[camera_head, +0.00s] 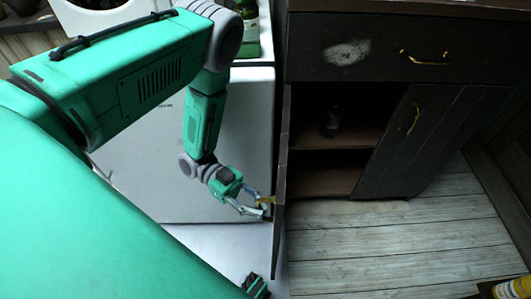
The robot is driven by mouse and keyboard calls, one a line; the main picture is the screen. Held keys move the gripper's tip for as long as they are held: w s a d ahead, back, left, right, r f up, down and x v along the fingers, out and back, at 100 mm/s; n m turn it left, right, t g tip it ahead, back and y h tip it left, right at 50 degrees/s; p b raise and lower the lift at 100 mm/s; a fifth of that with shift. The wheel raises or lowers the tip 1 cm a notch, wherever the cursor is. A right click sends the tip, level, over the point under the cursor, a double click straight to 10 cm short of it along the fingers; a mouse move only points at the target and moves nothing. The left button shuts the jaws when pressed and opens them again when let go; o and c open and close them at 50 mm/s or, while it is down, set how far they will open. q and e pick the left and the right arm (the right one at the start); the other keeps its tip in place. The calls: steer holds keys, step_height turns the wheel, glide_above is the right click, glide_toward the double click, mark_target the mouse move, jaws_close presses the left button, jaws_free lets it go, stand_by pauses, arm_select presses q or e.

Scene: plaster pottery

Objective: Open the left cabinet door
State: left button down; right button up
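The left cabinet door (281,165) is swung open toward me and shows almost edge-on, as a narrow dark strip. Behind it, the left compartment (318,184) is exposed, with a shelf and a dark bottle (330,122). My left gripper (263,205) is at the door's outer side, by a gold handle (267,199). Its fingers look spread, with a gap between them, and the tips are at the handle. Whether they touch it is hard to tell. My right gripper is not clearly visible.
The right cabinet door (425,140) is closed, with a gold handle. A drawer (375,62) above is closed. A pale appliance panel (140,170) stands left of the open door. The plank floor (400,240) before the cabinet is clear; a yellow bottle (512,288) is at the lower right.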

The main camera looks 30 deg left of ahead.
arm_select(q)
steer(key=shift+a, duration=0.95)
steer(key=shift+d, duration=0.1)
steer(key=c, duration=1.6)
jaws_free()
steer(key=shift+d, duration=0.1)
steer(key=shift+s, duration=0.1)
steer(key=shift+r, duration=4.9)
